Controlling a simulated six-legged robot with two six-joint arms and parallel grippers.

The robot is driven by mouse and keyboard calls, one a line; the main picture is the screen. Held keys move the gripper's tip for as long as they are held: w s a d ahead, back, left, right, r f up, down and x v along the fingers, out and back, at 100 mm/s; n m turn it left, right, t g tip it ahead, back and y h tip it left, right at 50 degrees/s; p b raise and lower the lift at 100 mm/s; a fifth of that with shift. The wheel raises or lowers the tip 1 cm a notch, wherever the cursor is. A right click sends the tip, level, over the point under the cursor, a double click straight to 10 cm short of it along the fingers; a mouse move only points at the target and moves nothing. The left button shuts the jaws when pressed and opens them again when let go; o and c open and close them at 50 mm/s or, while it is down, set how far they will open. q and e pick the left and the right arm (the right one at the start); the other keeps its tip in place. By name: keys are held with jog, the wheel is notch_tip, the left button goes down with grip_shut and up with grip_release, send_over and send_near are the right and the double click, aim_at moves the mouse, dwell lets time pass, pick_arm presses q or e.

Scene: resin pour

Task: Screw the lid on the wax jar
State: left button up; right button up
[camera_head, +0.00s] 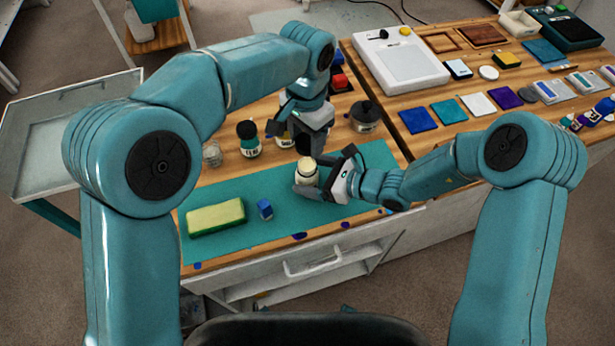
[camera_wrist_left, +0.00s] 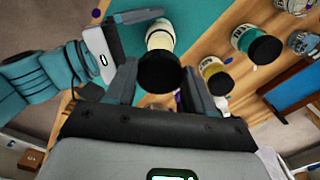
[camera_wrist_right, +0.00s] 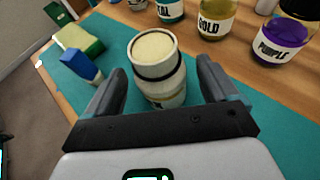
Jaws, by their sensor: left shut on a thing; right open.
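The wax jar (camera_head: 307,171) is a small cream jar standing on the green mat, without a lid. The right wrist view shows its pale wax top and dark neck band (camera_wrist_right: 157,72). My right gripper (camera_head: 318,185) is open, with its fingers on either side of the jar; contact cannot be told. My left gripper (camera_head: 304,142) is above the jar, pointing down, shut on the round black lid (camera_wrist_left: 160,72). In the left wrist view the lid hides part of the jar (camera_wrist_left: 160,36) beyond it. A gap shows between lid and jar in the head view.
Behind the jar stand the teal (camera_head: 248,139), gold (camera_wrist_right: 215,20) and purple (camera_wrist_right: 279,40) jars, with another dark-lidded jar (camera_head: 366,115). A yellow-green sponge (camera_head: 216,217) and a blue block (camera_head: 265,208) lie on the mat (camera_head: 361,160). Colour tiles lie at right.

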pick_arm(q)
jog(key=shift+w+a, duration=0.1)
pick_arm(e)
jog(key=shift+w+a+f, duration=0.25)
jog(key=shift+w+a, duration=0.05)
jog(key=shift+a, duration=0.25)
jog(key=shift+d, duration=0.1)
jog(key=shift+s, duration=0.1)
jog(key=c, duration=0.4)
pick_arm(q)
jog(key=shift+f, duration=0.1)
pick_arm(e)
jog(key=c, duration=1.1)
pick_arm(q)
send_over(305, 165)
jog(key=shift+f, duration=2.45)
pick_arm(e)
jog(key=shift+c, duration=0.2)
pick_arm(q)
jog(key=shift+f, duration=0.9)
pick_arm(e)
jog(key=shift+c, duration=0.2)
pick_arm(q)
jog(key=shift+f, duration=0.6)
